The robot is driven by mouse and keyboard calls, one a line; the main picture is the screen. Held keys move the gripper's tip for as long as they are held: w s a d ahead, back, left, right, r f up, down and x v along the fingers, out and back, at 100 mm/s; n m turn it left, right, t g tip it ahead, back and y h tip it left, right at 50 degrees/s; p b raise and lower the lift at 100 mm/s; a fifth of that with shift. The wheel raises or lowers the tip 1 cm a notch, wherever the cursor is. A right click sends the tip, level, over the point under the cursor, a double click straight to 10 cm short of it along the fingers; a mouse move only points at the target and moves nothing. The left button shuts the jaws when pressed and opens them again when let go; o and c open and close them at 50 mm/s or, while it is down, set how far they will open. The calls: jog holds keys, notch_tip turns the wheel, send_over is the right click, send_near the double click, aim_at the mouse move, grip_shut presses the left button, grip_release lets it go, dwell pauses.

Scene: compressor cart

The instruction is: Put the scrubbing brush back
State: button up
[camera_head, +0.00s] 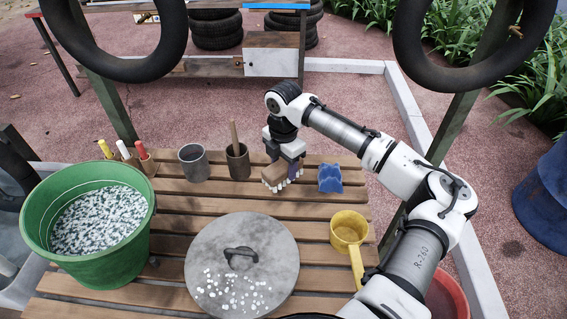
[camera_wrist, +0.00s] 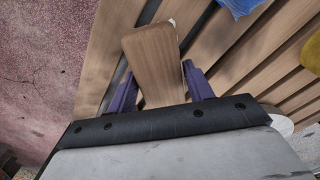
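The scrubbing brush (camera_head: 274,176) has a brown wooden back and white bristles. It is at the back of the slatted table, bristles down; I cannot tell whether they touch the slats. My gripper (camera_head: 285,168) is over it, pointing down. In the wrist view the brush's wooden back (camera_wrist: 151,55) lies between the purple fingers of my gripper (camera_wrist: 160,82), which appear closed against its sides. Some bristles are hidden under the wood.
A round metal lid (camera_head: 215,255), yellow scoop (camera_head: 348,230), green bucket (camera_head: 105,265) and marker holder (camera_head: 148,165) are also here.

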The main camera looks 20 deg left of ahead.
aim_at(284, 164)
jog(key=o, duration=0.3)
jog(key=shift+r, duration=0.1)
notch_tip(284, 164, up, 12)
jog(key=b, duration=0.2)
jog(key=shift+r, duration=0.1)
dwell(1.4)
